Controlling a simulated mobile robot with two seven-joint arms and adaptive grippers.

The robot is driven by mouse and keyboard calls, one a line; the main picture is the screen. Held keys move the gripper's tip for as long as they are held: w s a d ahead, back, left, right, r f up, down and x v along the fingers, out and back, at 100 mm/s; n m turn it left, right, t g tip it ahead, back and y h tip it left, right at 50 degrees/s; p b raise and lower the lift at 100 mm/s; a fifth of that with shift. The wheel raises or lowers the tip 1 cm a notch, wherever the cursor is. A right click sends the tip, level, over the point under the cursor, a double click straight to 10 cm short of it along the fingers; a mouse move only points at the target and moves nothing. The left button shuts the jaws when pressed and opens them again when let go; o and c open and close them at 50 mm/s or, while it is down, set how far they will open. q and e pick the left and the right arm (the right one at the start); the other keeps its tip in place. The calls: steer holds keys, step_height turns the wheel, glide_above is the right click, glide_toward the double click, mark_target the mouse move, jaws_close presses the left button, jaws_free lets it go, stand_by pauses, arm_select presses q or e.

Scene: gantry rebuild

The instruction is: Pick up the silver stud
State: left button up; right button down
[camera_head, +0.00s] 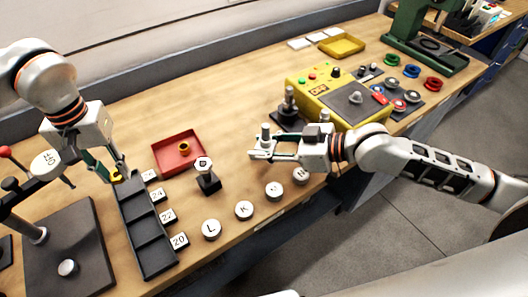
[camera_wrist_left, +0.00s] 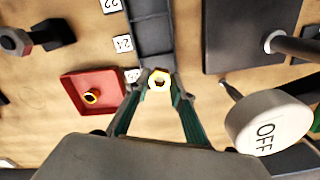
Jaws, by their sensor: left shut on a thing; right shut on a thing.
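The silver stud (camera_head: 265,132) appears as a short upright cylinder with a pale, wider base, at the tips of my right gripper (camera_head: 264,149). My right gripper is shut on it, above the bench between the red tray and the yellow control box. My left gripper (camera_head: 117,176) is shut on a gold nut at the far end of the dark compartment tray (camera_head: 150,226). In the left wrist view the gold nut (camera_wrist_left: 159,80) sits between the left fingertips. Whether the nut touches the tray is unclear.
A red tray (camera_head: 160,162) holds another gold nut (camera_head: 183,147). A black stand (camera_head: 209,184) with a white top and several round lettered discs lie near the front edge. A yellow control box (camera_head: 318,99) stands behind the right gripper. An OFF knob (camera_wrist_left: 266,125) is close to the left wrist.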

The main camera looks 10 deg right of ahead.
step_height(320, 180, up, 17)
steer(key=shift+f+p, duration=0.15)
steer(key=shift+p, duration=0.7)
steer(key=w+d+r+m+t+h, duration=0.3)
steer(key=d+m+h, duration=0.3)
steer(key=d, duration=0.1)
steer(key=w+d+r+m+t+h, duration=0.25)
steer(key=w+d+m+h, duration=0.2)
steer(key=d, duration=0.35)
steer(key=s+a+f+n+g+y, duration=0.3)
steer(key=a+f+n+y, duration=0.2)
steer(key=a, duration=0.6)
steer(key=s+a+f+n+g+y, duration=0.4)
steer(key=a+f+n+y, duration=0.2)
steer(key=a, duration=0.5)
steer(key=shift+s+a+f+n+y, duration=0.2)
steer(key=shift+n+y, duration=0.15)
steer(key=shift+n, duration=0.2)
